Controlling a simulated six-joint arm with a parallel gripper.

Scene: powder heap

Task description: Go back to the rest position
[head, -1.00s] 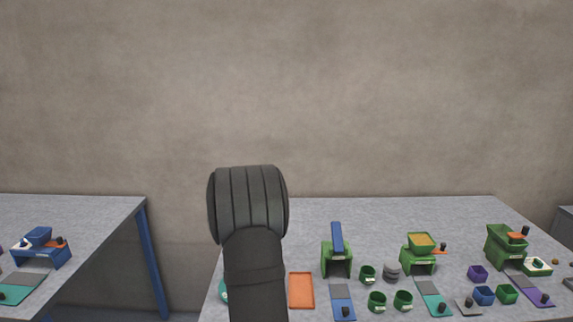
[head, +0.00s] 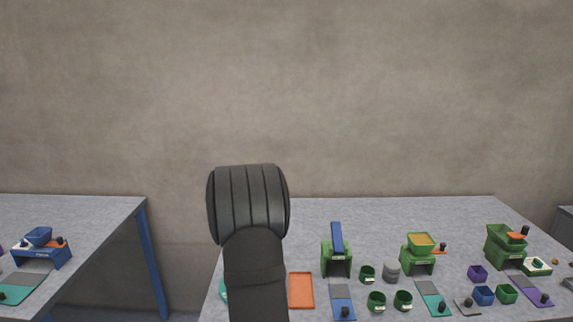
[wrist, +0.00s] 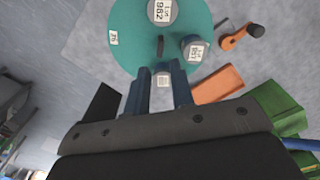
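The task names no object. In the head view my dark arm rises in front of the near table's left part, and my gripper is hidden there. In the wrist view my gripper (wrist: 160,72) has two dark blue fingers, standing apart with a gap between them. They point over a round teal disc (wrist: 135,45). A small labelled piece (wrist: 162,81) shows in the gap; it looks to be beyond the fingers rather than gripped. On the disc are a grey labelled jar (wrist: 160,12) and a blue-grey labelled jar (wrist: 194,50).
An orange tray (head: 301,290) lies right of my arm. Beyond it stand green dispensers (head: 337,260), green cups (head: 377,301), a grey jar (head: 391,272) and a purple cup (head: 477,273). Another table (head: 90,220) is at left. The grey table's back strip is clear.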

